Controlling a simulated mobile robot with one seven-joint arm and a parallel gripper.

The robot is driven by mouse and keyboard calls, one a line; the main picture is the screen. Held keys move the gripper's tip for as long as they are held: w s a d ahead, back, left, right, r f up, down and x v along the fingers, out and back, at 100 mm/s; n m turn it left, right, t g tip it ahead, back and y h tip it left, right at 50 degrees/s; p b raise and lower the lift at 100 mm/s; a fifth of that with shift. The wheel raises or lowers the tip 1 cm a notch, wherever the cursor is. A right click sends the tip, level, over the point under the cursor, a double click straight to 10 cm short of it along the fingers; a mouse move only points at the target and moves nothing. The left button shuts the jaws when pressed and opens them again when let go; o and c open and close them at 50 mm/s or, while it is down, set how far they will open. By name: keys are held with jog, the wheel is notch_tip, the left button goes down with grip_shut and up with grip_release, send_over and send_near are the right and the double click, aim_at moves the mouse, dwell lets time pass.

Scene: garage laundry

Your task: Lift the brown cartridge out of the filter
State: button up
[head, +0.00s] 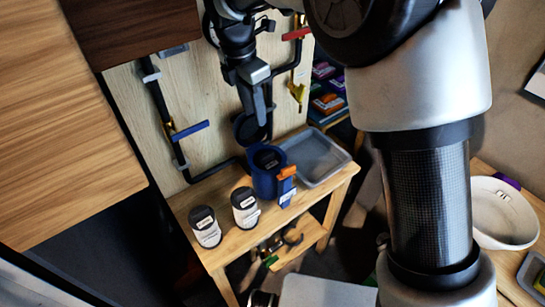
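A blue filter housing (263,184) stands upright on the wooden bench, open at the top. My gripper (262,112) appears to point down above and slightly left of the housing, apart from the dark thing inside. Its fingers are seen edge-on against dark parts, so I cannot tell whether it is open or shut.
Two white canisters with dark tops, a left one (206,228) and a right one (245,207), stand left of the housing. A grey tray (338,160) lies to its right. An orange-and-blue piece (287,186) is at the housing's front. Black pipes (163,112) run along the wall panel behind.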

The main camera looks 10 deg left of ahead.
send_over(267, 154)
jog(key=s+a, duration=0.1)
notch_tip(267, 154, down, 11)
jog(key=shift+a+r, duration=0.1)
jog(key=shift+w+d+f, duration=0.1)
jog(key=shift+d+f, duration=0.1)
jog(key=shift+f, duration=0.75)
jog(key=shift+w+d+f, duration=0.15)
jog(key=shift+f, duration=0.8)
jog(key=shift+w+d+f, duration=0.1)
jog(key=shift+d+f, duration=0.1)
jog(key=shift+f, duration=0.75)
grip_shut()
